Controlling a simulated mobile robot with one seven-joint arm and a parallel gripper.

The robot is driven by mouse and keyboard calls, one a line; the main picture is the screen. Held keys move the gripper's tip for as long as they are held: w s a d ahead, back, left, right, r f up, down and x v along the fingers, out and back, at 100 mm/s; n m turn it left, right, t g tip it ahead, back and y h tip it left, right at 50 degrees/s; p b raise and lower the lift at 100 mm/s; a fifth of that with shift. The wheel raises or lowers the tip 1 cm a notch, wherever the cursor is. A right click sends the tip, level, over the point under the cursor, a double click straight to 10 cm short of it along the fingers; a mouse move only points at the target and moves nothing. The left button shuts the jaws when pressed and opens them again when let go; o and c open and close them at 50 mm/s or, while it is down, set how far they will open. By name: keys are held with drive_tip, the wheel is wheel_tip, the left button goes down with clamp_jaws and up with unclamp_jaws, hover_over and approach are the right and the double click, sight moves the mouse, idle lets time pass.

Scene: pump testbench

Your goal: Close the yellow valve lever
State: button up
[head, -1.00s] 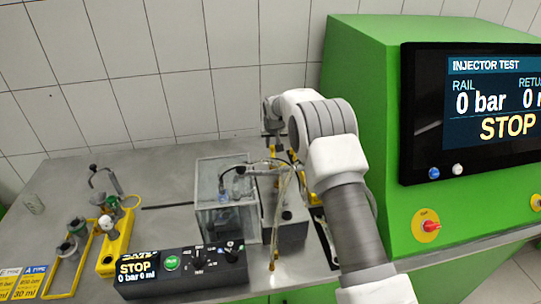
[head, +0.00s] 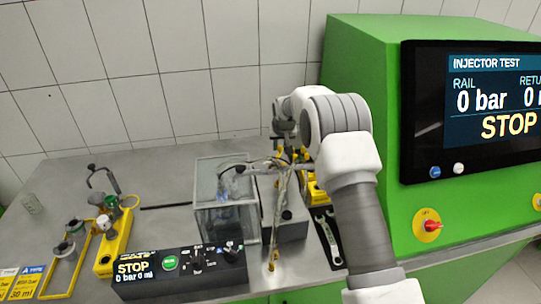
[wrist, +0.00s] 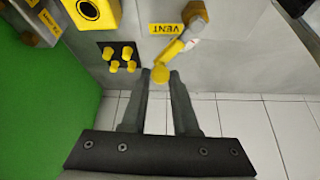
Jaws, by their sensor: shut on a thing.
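In the wrist view, the yellow valve lever (wrist: 171,50) slants down and left from a metal valve body (wrist: 195,14) beside the yellow VENT label (wrist: 166,29). Its rounded yellow end lies between the fingertips of my gripper (wrist: 161,78). My gripper is shut on that end, with the fingers still a little apart around it. In the head view, my arm reaches to the back of the bench, and the lever cannot be made out clearly there.
A black block with several yellow knobs (wrist: 120,57) sits left of the lever. In the head view, a glass tank (head: 227,215), a black control box (head: 180,272) and a wrench (head: 330,238) stand or lie nearby. The green test cabinet (head: 385,120) rises close on the right.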

drive_tip(key=shift+s+f, duration=0.1)
drive_tip(key=shift+d+r, duration=0.4)
drive_tip(key=shift+d, duration=0.35)
